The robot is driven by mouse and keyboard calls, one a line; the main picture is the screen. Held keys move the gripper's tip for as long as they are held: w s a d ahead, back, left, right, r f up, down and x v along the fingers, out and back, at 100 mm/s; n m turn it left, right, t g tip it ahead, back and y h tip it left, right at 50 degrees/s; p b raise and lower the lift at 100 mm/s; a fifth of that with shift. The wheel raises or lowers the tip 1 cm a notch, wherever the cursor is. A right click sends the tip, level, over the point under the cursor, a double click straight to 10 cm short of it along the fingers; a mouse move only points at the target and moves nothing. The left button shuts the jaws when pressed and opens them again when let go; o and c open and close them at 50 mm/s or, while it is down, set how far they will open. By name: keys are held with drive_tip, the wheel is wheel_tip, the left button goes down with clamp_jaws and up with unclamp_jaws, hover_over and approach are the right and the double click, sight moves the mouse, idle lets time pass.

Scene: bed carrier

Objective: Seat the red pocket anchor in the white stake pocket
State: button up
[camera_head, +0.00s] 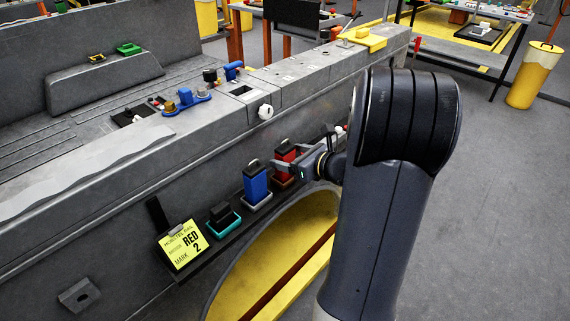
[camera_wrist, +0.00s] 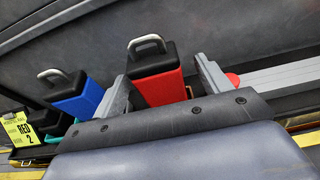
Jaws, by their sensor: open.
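The red pocket anchor (camera_head: 287,152) stands in the rack on the side of the bed, with a black top and a metal loop handle. It also shows in the wrist view (camera_wrist: 163,90). My gripper (camera_head: 298,170) is open at the anchor. In the wrist view, its two grey fingers (camera_wrist: 161,72) stand on either side of the red body. I cannot tell whether either finger touches it. A rectangular pocket opening (camera_head: 243,91) in the top rail has a white round knob (camera_head: 265,112) beside it. The opening looks empty.
A blue anchor (camera_head: 256,183) stands left of the red one, with a black piece in a teal holder (camera_head: 222,217) farther left. A yellow card (camera_head: 184,245) reads "RED 2". Blue hardware (camera_head: 187,101) lies on the rail.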

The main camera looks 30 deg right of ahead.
drive_tip(key=x, duration=0.4)
drive_tip(key=shift+s+a+f, duration=0.1)
drive_tip(key=shift+s+f, duration=0.05)
drive_tip(key=shift+f, duration=0.15)
drive_tip(key=shift+c, duration=0.5)
drive_tip(key=c, duration=1.1)
drive_tip(key=shift+r, duration=0.15)
